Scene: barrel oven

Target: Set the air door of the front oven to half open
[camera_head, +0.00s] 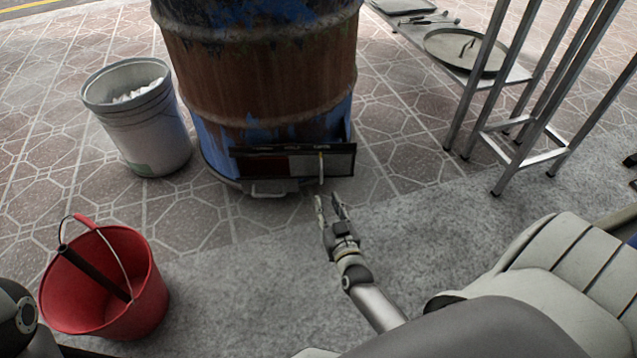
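The front oven is a rusty barrel (265,75) with blue paint patches, standing upright on the paving. Low on its front is the air door (340,163), a dark metal plate in a wide frame. A thin pale upright handle (321,168) stands out from it, right of the frame's middle. I cannot tell for certain how far the door is open. My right gripper (327,197) is just below and in front of the handle, its fingers apart and pointing toward it. It looks empty and not touching the handle. My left gripper is out of view.
A white bucket (150,125) stands left of the barrel. A red bucket (140,305) with a dark rod sits at lower left. A low bench with a round lid (450,48) and metal frame legs (515,155) stand at right. Grey floor before the barrel is clear.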

